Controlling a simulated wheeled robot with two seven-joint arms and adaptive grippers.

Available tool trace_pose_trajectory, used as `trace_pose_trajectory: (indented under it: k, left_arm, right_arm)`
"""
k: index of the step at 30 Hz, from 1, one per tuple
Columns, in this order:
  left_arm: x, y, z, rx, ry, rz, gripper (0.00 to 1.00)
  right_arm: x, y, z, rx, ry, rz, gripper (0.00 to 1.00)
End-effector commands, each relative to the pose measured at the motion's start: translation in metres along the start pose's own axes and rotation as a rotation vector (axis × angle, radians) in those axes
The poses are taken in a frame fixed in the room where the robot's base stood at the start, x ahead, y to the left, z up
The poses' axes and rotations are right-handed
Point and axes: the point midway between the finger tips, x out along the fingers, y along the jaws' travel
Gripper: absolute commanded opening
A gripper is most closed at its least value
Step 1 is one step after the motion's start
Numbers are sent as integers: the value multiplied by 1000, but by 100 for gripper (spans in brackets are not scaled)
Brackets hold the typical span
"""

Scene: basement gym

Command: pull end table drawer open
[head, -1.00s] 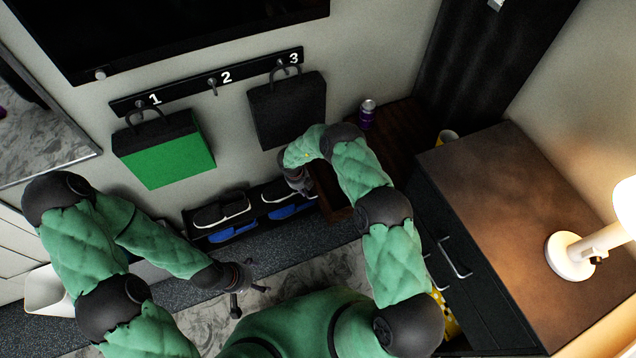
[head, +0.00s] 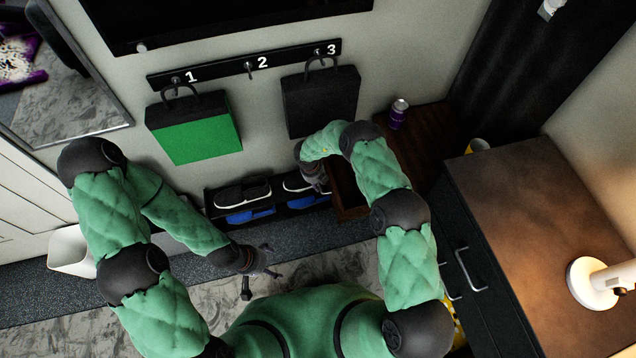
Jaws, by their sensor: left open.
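The end table (head: 424,132) is dark brown wood and stands against the wall, partly behind my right arm. Its drawer (head: 348,192) sticks out to the left, with its inside and near side showing. My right gripper (head: 318,184) is at the drawer's left front end. The forearm and wrist hide its fingertips and the drawer's handle, so its grip cannot be made out. My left gripper (head: 260,272) is open and empty, low over the floor, away from the end table.
A purple can (head: 398,113) stands on the end table. A shoe rack (head: 212,202) is just left of the drawer. A dark cabinet (head: 540,215) with a lamp (head: 594,282) is on the right. Bags hang on wall hooks. A white bin (head: 70,252) stands at left.

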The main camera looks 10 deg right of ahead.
Motion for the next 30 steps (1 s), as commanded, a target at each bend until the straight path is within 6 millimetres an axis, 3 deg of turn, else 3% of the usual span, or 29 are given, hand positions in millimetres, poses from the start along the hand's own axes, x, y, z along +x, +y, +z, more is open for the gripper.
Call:
trace_pose_trajectory:
  k: [8, 21, 30]
  left_arm:
    - [0, 0, 0, 0, 0, 0, 85]
    - [0, 0, 0, 0, 0, 0, 85]
    - [0, 0, 0, 0, 0, 0, 85]
  right_arm:
    - [-12, 0, 0, -1, 0, 0, 30]
    - [-93, 0, 1, 0, -2, 0, 30]
    - [-119, 0, 0, 0, 0, 0, 30]
